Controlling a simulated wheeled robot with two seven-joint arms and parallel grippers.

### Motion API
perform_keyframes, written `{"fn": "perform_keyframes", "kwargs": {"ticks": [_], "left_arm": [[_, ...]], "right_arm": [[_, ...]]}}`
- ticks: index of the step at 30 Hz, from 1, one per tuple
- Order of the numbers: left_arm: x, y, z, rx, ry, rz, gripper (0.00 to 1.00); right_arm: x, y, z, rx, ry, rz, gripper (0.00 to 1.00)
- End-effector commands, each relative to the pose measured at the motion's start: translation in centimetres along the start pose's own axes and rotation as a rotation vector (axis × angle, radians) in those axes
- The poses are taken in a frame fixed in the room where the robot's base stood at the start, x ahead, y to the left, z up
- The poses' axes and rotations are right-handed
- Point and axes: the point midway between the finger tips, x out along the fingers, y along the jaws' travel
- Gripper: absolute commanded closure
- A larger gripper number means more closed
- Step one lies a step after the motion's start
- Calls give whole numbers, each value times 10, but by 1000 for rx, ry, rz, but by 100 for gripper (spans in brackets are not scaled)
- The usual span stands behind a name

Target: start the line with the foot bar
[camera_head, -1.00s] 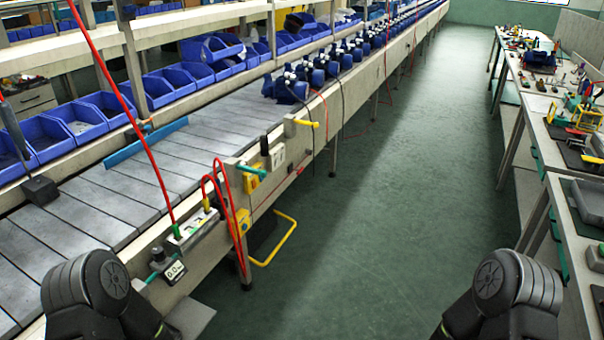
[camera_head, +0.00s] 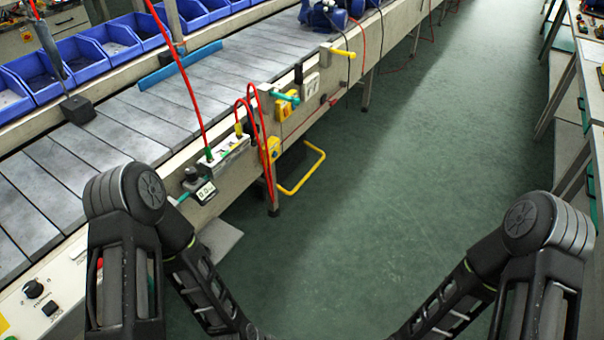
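The foot bar (camera_head: 318,172) is a yellow bent tube, low near the green floor under the conveyor's right edge. A dark shape sits behind it, partly hidden by the conveyor frame. The conveyor (camera_head: 112,128) has grey slats and runs from lower left to upper right. Blue pumps (camera_head: 327,14) stand on it at the top of the view. My two black arms show at the bottom left and bottom right, well short of the bar in the picture. Both grippers are out of view below the lower edge.
A control box (camera_head: 226,151) with red hoses, a small display (camera_head: 204,191) and a yellow lever (camera_head: 343,53) stick out from the conveyor's side. Blue bins (camera_head: 108,42) line the far side. A workbench (camera_head: 590,88) stands at right. The floor aisle (camera_head: 410,150) is clear.

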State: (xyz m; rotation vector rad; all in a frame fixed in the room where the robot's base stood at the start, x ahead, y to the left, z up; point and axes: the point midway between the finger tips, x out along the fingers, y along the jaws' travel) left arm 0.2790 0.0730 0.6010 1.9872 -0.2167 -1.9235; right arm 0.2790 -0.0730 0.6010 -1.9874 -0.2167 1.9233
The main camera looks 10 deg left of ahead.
Motion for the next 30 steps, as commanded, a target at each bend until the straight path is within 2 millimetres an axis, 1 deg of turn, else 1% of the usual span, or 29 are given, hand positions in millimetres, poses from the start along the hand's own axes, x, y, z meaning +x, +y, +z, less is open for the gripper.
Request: {"fn": "perform_keyframes", "kwargs": {"ticks": [2, 20, 21, 30], "left_arm": [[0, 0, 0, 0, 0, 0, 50], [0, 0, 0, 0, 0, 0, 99], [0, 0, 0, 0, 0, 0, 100], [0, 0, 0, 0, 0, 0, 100]], "right_arm": [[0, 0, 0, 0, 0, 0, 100], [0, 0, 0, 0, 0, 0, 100], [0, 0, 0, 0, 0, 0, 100], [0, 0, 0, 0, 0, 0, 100]]}}
